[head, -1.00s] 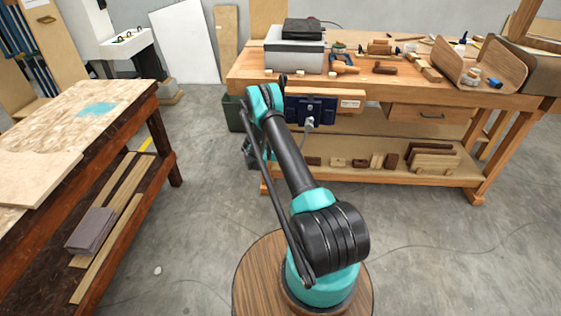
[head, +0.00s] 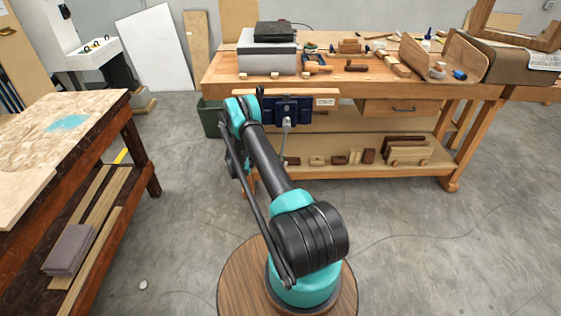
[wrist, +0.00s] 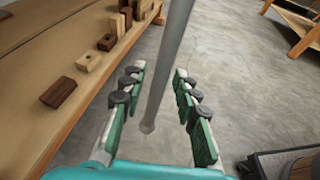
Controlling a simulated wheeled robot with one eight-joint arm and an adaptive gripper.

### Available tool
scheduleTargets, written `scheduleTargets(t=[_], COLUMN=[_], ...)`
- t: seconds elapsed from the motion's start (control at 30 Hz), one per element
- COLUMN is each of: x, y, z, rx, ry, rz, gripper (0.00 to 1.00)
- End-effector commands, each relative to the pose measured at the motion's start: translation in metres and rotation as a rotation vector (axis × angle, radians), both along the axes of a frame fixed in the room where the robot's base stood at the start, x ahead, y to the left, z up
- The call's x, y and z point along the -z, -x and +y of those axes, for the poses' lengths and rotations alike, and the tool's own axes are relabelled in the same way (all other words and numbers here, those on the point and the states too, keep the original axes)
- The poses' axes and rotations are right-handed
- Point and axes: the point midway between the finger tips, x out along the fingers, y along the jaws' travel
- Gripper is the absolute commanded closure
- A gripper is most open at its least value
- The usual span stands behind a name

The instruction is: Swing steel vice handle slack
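The blue vice (head: 288,110) is fixed to the front edge of the wooden workbench in the head view. Its steel handle (head: 286,126) hangs below the front of the vice. In the wrist view the handle (wrist: 172,65) is a long grey bar, slightly tilted, with a rounded knob at its lower end. In the head view my gripper is hidden or too small to make out.
The workbench (head: 225,74) holds a grey case (head: 266,60) and several tools. Its lower shelf (head: 400,170) carries wood blocks. A rough wooden table (head: 30,140) stands at left, and a green bin (head: 211,120) sits beside the bench. The concrete floor is clear at right.

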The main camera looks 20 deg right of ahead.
Motion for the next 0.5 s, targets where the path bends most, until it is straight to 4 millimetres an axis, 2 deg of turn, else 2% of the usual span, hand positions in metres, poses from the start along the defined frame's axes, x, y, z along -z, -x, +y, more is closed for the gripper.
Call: scheduleTargets(t=[0.33, 0.5], x=[-0.001, -0.008], y=[-0.001, -0.005], z=[0.003, 0.023], rx=[-0.002, -0.004], ry=[0.0, -0.001], rz=[-0.001, -0.001], gripper=[0.66, 0.66])
